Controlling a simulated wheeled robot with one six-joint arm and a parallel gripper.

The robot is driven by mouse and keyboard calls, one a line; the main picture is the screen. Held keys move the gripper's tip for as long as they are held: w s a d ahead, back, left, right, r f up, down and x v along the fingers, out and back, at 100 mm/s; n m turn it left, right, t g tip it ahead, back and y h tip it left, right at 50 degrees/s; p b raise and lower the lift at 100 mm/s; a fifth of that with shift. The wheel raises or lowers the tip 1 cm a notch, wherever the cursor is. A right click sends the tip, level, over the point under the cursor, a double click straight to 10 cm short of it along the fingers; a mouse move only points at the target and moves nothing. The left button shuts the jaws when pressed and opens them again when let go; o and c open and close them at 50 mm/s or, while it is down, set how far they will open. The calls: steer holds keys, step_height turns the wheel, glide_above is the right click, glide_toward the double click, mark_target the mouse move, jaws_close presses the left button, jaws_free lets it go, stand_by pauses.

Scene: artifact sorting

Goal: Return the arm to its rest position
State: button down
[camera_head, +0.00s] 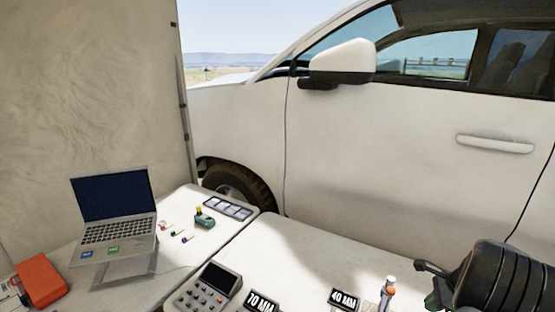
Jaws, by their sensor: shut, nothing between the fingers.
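My gripper (428,284) shows at the lower right, at the end of my thick black arm, with its dark fingers pointing left. It is shut and holds nothing that I can see. It is over the right part of the white table (290,250), just right of a small bottle with a white cap and an orange band (388,290). A dark green thing (432,301) shows right beside the fingers; I cannot tell whether it touches them. The rest of my arm runs out of the picture to the right.
A laptop (115,210), small coloured items and an orange box (41,280) are left. A white car (400,150) stands close behind the tables.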

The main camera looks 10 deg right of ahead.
steer(key=s+a+r+n+h, duration=0.1)
steer(key=a+r+n, duration=0.3)
steer(key=a+n, duration=0.4)
steer(key=s+a+r+n+t+h, duration=0.1)
steer(key=s+a+r+n, duration=0.2)
steer(key=a, duration=1.1)
steer(key=s+a+r+n+h, duration=0.1)
steer(key=s+a+r+n, duration=0.1)
steer(key=a+r+n, duration=0.5)
steer(key=a+n, duration=0.4)
steer(key=n, duration=0.2)
steer(key=shift+r+t, duration=0.15)
steer(key=shift+t, duration=0.25)
steer(key=shift+d, duration=0.15)
